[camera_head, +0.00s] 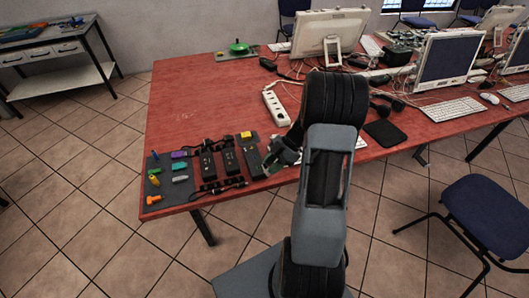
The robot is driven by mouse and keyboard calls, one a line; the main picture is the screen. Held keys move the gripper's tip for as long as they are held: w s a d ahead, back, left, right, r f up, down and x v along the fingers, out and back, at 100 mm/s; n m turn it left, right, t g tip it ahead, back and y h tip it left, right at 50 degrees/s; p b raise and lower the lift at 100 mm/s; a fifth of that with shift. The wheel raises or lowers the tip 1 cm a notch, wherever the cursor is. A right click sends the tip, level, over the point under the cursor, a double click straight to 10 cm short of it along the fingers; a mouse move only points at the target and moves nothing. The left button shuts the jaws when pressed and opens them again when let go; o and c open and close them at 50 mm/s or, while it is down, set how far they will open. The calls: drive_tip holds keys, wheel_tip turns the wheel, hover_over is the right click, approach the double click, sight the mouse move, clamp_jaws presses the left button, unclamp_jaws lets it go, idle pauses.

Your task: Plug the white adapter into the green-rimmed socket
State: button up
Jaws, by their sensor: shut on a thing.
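My gripper (281,157) is at the front edge of the red table, just right of a row of black blocks (230,161). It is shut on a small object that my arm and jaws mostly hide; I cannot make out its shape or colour. I cannot pick out the white adapter for certain. A white power strip (276,108) lies on the table behind my gripper. No green-rimmed socket can be told apart in this view; a green round thing (238,46) sits on a grey board at the back.
A dark mat (154,189) with several coloured pieces lies at the front left corner of the red table (200,100). Monitors (329,33), keyboards (450,109) and cables crowd the back and right. The table's left middle is clear. A blue chair (490,215) stands at right.

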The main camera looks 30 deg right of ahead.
drive_tip(key=w+r+m+t+y+b, duration=0.1)
drive_tip(key=w+r+m+t+y, duration=0.1)
drive_tip(key=w+r, duration=0.25)
drive_tip(key=shift+w+f+b, duration=0.25)
drive_tip(key=shift+f+b, duration=0.05)
drive_tip(key=shift+f, duration=1)
drive_tip(key=shift+w+f+b, duration=0.2)
drive_tip(key=shift+f+b, duration=0.05)
drive_tip(key=shift+f, duration=1.05)
drive_tip(key=shift+b, duration=1.2)
drive_tip(key=shift+f+b, duration=1.1)
drive_tip(key=shift+b, duration=0.45)
drive_tip(key=o, duration=1.1)
drive_tip(key=shift+d, duration=0.1)
